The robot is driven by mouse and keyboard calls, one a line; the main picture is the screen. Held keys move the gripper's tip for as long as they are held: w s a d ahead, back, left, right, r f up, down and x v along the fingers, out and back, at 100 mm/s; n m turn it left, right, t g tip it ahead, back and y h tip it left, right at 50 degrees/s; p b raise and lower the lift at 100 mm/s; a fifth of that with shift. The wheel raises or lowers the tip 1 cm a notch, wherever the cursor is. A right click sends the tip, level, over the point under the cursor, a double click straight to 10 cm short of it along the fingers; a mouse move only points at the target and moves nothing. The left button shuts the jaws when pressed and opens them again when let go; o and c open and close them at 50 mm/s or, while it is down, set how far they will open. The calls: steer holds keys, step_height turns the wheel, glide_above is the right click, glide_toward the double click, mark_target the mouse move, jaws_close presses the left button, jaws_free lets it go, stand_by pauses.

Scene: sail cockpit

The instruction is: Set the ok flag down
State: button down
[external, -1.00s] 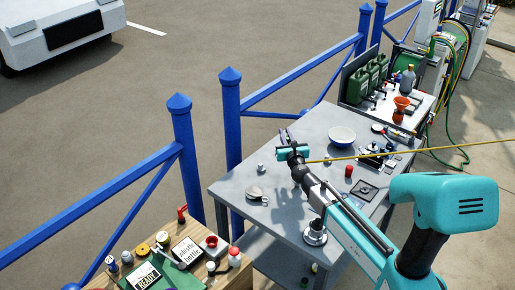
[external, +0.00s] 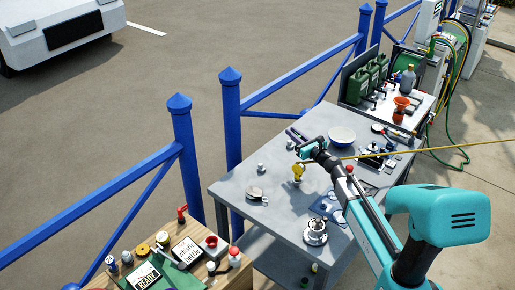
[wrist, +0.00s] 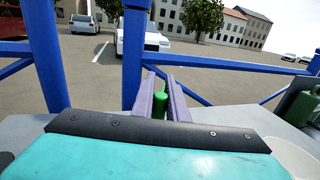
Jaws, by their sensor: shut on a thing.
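My gripper (external: 293,136) is over the far left part of the grey table (external: 238,182), its fingers pointing away toward the blue fence. In the wrist view the two fingers (wrist: 160,84) are shut on a green piece (wrist: 160,105), which I take to be the ok flag. Only a short rounded green part shows between the fingers. No lettering can be read, and its lower end is hidden. In the external view the held piece cannot be made out.
A yellow thing (external: 297,172) is below my wrist. A small grey weight (external: 261,168), a round tin (external: 256,193), a white bowl (external: 342,136) and a silver flanged part (external: 316,232) stand on the table. The table's front left is mostly clear.

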steer(key=s+d+n+g+y+b, duration=0.4)
steer(key=s+n+g+y+b, duration=0.1)
steer(key=b, duration=0.1)
steer(key=shift+f+y, duration=0.35)
steer(key=shift+y, duration=0.05)
steer(key=shift+w+d+f, duration=0.1)
step_height(320, 180, down, 6)
stand_by(0.7)
steer(key=shift+f, duration=0.1)
steer(key=shift+f, duration=1.8)
steer(key=shift+f+b, duration=0.2)
steer(key=shift+b, duration=0.1)
